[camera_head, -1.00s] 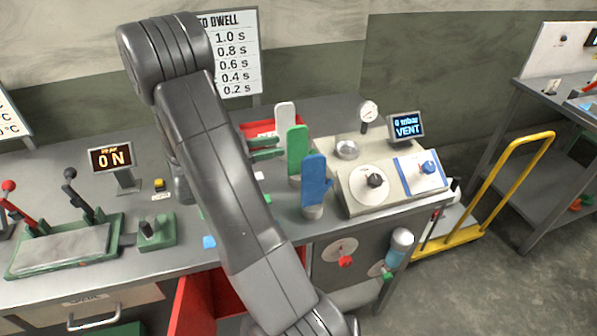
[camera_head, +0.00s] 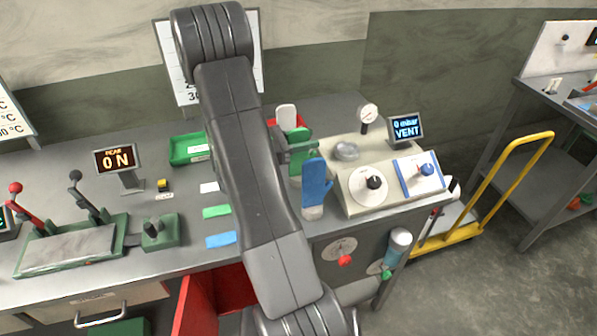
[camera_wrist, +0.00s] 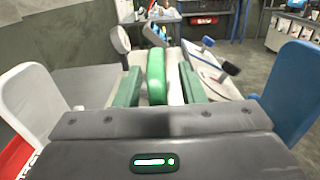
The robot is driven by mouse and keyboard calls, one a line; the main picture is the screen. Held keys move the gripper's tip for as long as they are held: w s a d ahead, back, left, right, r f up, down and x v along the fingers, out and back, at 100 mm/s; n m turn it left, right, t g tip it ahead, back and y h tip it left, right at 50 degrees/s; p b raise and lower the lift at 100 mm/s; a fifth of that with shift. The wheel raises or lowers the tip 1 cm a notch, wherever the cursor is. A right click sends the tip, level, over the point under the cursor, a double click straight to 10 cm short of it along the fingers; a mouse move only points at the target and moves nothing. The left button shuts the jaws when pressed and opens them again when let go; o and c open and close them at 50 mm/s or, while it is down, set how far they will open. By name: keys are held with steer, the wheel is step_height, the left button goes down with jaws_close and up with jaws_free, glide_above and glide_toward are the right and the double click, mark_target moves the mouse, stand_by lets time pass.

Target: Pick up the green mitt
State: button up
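The green mitt (camera_head: 299,135) stands upright on the workbench between a white mitt (camera_head: 286,116) behind and a blue mitt (camera_head: 315,182) in front. My gripper (camera_head: 301,149) is at the green mitt, coming from the left in the head view. In the wrist view, the green mitt (camera_wrist: 156,75) stands between the two green fingers of my gripper (camera_wrist: 160,86), with a visible gap on each side. The fingers are open around it. The white mitt (camera_wrist: 35,103) is at the left and the blue mitt (camera_wrist: 289,90) at the right there. My arm hides part of the bench.
A green tray (camera_head: 188,150), a green card (camera_head: 216,212) and a blue card (camera_head: 221,240) lie left of my arm. A yellow-railed cart (camera_head: 509,185) is beyond the bench.

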jaws_close()
